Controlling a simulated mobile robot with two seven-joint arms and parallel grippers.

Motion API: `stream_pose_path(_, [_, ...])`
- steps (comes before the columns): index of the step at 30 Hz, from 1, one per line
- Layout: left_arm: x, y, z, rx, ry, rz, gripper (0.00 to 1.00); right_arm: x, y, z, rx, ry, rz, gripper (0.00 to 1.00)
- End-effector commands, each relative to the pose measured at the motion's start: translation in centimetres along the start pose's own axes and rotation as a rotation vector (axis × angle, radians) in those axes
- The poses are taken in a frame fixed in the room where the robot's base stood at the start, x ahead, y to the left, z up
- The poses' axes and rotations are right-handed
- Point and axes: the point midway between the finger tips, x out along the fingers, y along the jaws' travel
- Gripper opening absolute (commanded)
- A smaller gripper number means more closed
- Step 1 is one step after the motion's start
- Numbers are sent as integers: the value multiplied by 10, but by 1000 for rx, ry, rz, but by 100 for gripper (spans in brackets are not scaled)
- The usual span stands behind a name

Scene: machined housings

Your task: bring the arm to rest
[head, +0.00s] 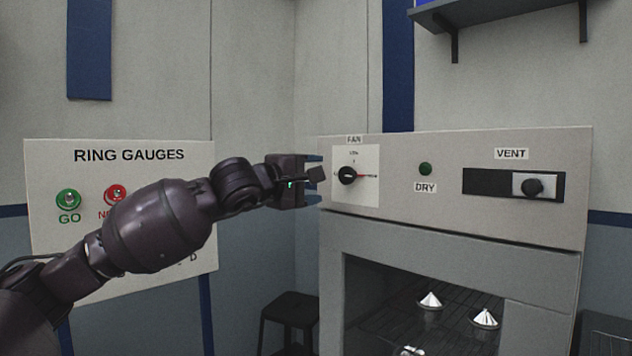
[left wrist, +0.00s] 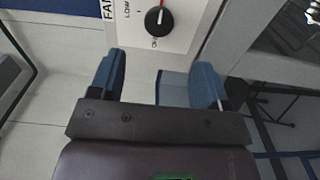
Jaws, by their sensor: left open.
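My left arm comes in from the left in the head view. Its gripper (head: 314,178) is at the left edge of the cabinet front, close to the FAN knob (head: 348,176). In the left wrist view the blue fingers of the gripper (left wrist: 160,77) are spread apart with nothing between them. The black FAN knob (left wrist: 159,21) shows just beyond them, apart from both fingers. Its red pointer points right in the head view. The small dial lettering is hard to read. My right gripper is not in view.
Shiny cones (head: 430,301) stand inside on a rack. A RING GAUGES board (head: 130,172) is behind my arm. A dark stool (head: 290,308) stands below.

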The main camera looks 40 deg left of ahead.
Motion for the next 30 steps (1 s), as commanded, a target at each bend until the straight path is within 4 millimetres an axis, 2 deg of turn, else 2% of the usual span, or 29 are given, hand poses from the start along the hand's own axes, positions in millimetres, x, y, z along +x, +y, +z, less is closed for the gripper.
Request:
stream_pose_path(10, [0,0,0,-15,0,1,70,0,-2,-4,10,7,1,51])
stream_pose_path(14, [0,5,11,-132,-68,26,70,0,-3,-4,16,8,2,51])
stream_pose_path(20, [-5,8,45,-493,-286,1,70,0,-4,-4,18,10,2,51])
stream_pose_path(23, [-7,2,60,-734,-401,-31,70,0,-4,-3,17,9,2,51])
stream_pose_path(26, [-7,-12,70,-1003,-499,-75,70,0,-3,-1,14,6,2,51])
stream_pose_path(30, [-7,-41,74,-1412,-594,-144,70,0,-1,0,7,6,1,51])
